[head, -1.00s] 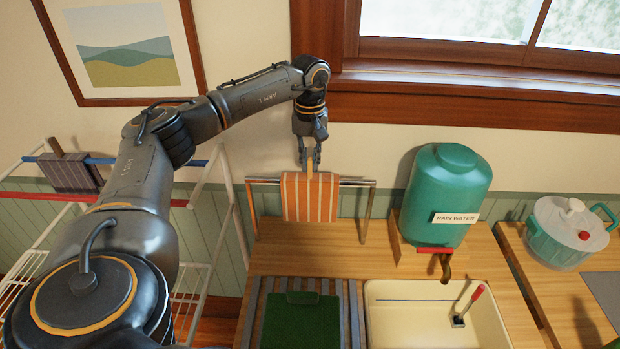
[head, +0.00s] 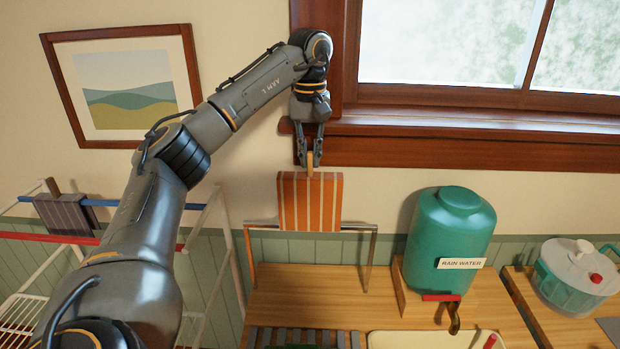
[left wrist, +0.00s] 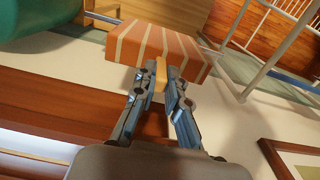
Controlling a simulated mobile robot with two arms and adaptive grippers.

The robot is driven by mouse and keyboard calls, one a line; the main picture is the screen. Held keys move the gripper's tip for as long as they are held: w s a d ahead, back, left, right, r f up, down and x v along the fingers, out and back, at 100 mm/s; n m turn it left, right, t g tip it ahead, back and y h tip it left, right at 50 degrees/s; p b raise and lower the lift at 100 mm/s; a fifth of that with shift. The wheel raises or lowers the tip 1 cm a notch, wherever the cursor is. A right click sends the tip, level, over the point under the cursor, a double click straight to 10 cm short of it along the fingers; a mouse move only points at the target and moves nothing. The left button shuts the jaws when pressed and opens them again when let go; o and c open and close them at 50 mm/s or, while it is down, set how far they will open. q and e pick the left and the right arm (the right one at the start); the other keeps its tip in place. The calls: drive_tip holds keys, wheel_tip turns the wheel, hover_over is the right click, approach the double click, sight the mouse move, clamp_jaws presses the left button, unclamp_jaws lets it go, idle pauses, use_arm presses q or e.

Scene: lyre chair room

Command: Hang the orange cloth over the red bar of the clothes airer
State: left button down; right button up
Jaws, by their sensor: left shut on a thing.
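The orange cloth (head: 294,203) has pale stripes and a small wooden tab (head: 310,160) on its top. My left gripper (head: 309,158) is shut on this tab, pointing down, with the cloth hanging below it. The cloth's top is well above the metal rail (head: 358,228), and its lower edge overlaps the rail in the picture. In the left wrist view the cloth (left wrist: 150,42) is just past the fingertips (left wrist: 161,85). The clothes airer's red bar (head: 40,238) is at the left, partly hidden by my arm. My right gripper is out of view.
A grey striped cloth (head: 66,213) hangs on the airer's blue bar (head: 98,203). A green water tank (head: 450,235) stands right of the rail on the wooden counter (head: 300,290). A window sill (head: 450,140) and a framed picture (head: 128,85) are on the wall behind.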

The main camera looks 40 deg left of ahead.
use_arm(q)
wheel_tip(320, 180, up, 4)
drive_tip(key=shift+r+p, duration=0.1)
drive_tip(key=shift+p, duration=0.5)
drive_tip(key=shift+r+p, duration=0.3)
drive_tip(key=shift+p, duration=0.2)
drive_tip(key=shift+f, duration=0.1)
